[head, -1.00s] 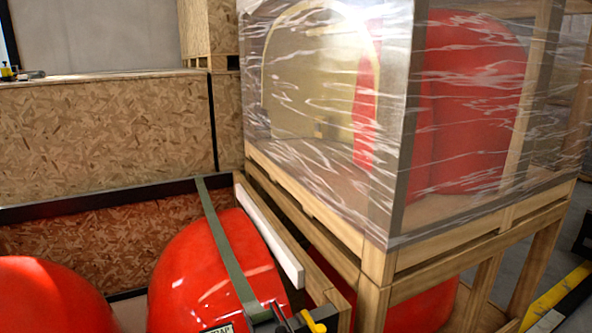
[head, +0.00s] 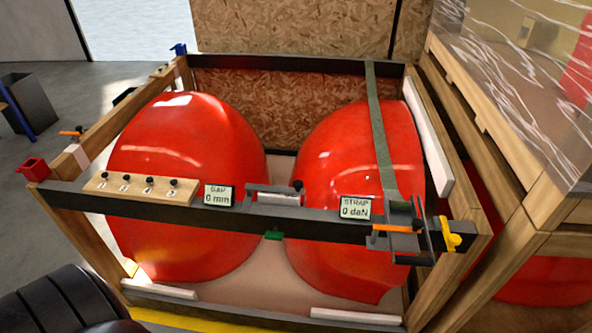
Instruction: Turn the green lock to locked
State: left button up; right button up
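A small green piece (head: 274,235), which looks like the green lock, sits under the black front crossbar (head: 330,222) near its middle, below a metal cylinder (head: 275,197). It is too small to tell which way it is turned. Neither gripper shows in the head view. A dark ribbed shape at the bottom left may be part of my own arm.
Two red nosecones (head: 180,180) stand in the wooden crate. The crossbar carries a numbered peg board (head: 140,188), a "GAP 0 mm" sign (head: 219,196), a "STRAP 0 daN" sign (head: 356,208), an orange lever (head: 395,229) and a yellow knob (head: 451,235). A wrapped crate stands at right.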

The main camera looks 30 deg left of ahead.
aim_at(274, 235)
jog(key=k+j+u, duration=0.1)
jog(key=j+u, duration=0.15)
jog(key=u, duration=0.15)
jog(key=k+j+u, duration=0.1)
jog(key=j+u, duration=0.15)
jog(key=u, duration=0.2)
